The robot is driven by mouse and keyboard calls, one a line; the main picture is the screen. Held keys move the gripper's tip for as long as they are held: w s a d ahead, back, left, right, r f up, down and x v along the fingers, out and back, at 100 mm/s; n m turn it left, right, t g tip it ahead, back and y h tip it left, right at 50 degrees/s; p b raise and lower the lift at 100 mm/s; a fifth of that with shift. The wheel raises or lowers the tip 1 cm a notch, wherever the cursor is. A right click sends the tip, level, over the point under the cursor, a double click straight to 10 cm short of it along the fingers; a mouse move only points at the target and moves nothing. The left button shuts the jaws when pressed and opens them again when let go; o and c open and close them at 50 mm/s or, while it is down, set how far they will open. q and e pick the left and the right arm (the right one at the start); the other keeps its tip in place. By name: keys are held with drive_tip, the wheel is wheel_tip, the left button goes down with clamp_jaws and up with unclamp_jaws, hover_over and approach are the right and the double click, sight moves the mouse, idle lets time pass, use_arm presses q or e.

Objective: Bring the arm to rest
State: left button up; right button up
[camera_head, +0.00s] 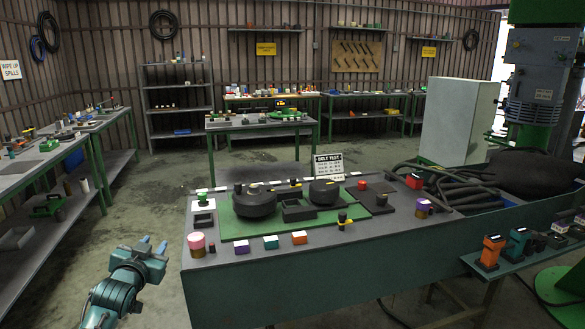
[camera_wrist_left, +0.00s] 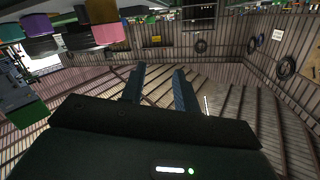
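My left gripper (camera_head: 154,243) hangs over the bare floor at the lower left in the head view, to the left of the workbench (camera_head: 300,285). It touches nothing there. In the left wrist view its two fingers (camera_wrist_left: 160,85) stand apart with nothing between them, so it is open and empty. My right gripper is in neither view.
The bench holds a green mat (camera_head: 270,227) with black round parts (camera_head: 254,202), a pink-topped jar (camera_head: 197,244) near its left edge and coloured blocks (camera_head: 271,243) along the front. A side table (camera_head: 25,165) stands at the left, with free floor between.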

use_arm(q)
drive_tip(key=s+d+f+g+h, duration=0.2)
drive_tip(key=s+d+f, duration=0.5)
drive_tip(key=f, duration=0.4)
drive_tip(key=s+d+f+g+h, duration=0.1)
drive_tip(key=s+d+f, duration=0.2)
drive_tip(key=s, duration=0.7)
drive_tip(key=s+d+f+g+h, duration=0.1)
drive_tip(key=s+d+f, duration=0.3)
drive_tip(key=s, duration=0.6)
drive_tip(key=s+d+f+g, duration=0.2)
drive_tip(key=s+d+f, duration=0.2)
drive_tip(key=s, duration=0.6)
drive_tip(key=shift+s+d+h, duration=0.35)
drive_tip(key=shift+d+h, duration=0.05)
drive_tip(key=shift+d, duration=0.25)
drive_tip(key=shift+f, duration=0.1)
